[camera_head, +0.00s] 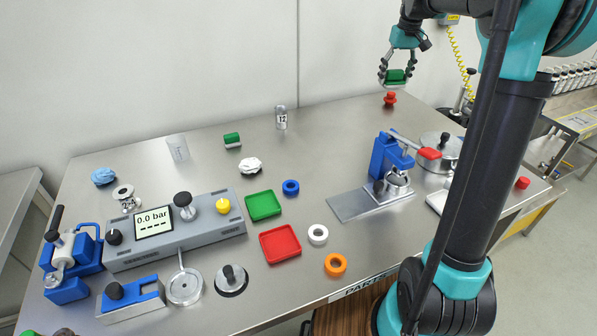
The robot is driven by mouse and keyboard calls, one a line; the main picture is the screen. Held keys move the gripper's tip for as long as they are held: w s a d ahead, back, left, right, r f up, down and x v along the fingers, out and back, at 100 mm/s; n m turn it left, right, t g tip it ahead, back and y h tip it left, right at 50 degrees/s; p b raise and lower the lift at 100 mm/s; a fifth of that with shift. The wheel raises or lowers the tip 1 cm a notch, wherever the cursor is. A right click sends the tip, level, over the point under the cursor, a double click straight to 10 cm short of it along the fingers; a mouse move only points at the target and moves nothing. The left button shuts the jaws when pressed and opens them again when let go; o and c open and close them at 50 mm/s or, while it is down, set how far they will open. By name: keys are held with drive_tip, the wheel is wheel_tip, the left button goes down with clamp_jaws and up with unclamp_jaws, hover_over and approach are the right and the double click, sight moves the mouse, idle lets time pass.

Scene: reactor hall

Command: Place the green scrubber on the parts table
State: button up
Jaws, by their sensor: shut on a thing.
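My gripper (397,77) is at the upper right, pointing down, with its fingers closed around the sides of a green scrubber (396,76). The scrubber is in the air above the far right part of the steel parts table (330,135), whose front edge bears a partly hidden label. Just below it in the picture is a red knob-like piece (390,98); the exact height gap cannot be told.
A blue press (388,158) with a red handle and a round metal pot (440,152) stand at the right. A green tray (263,205), red tray (280,243) and several rings lie mid-table. A grey gauge console (175,230) fills the left. The back middle right is clear.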

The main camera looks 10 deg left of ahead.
drive_tip(key=s+a+r+n, duration=0.1)
drive_tip(key=s+a+r, duration=0.25)
drive_tip(key=a, duration=0.55)
drive_tip(key=s+a+r+n, duration=0.15)
drive_tip(key=s+a, duration=0.35)
drive_tip(key=a, duration=0.5)
approach(328, 129)
drive_tip(key=f, duration=0.6)
drive_tip(key=shift+w+a, duration=0.1)
drive_tip(key=shift+w, duration=0.3)
drive_tip(key=o, duration=1.2)
drive_tip(key=shift+f, duration=0.1)
drive_tip(key=shift+c, duration=0.2)
wheel_tip(328, 129, up, 12)
drive_tip(key=s, duration=0.1)
drive_tip(key=shift+s+d, duration=0.25)
drive_tip(key=shift+d, duration=0.25)
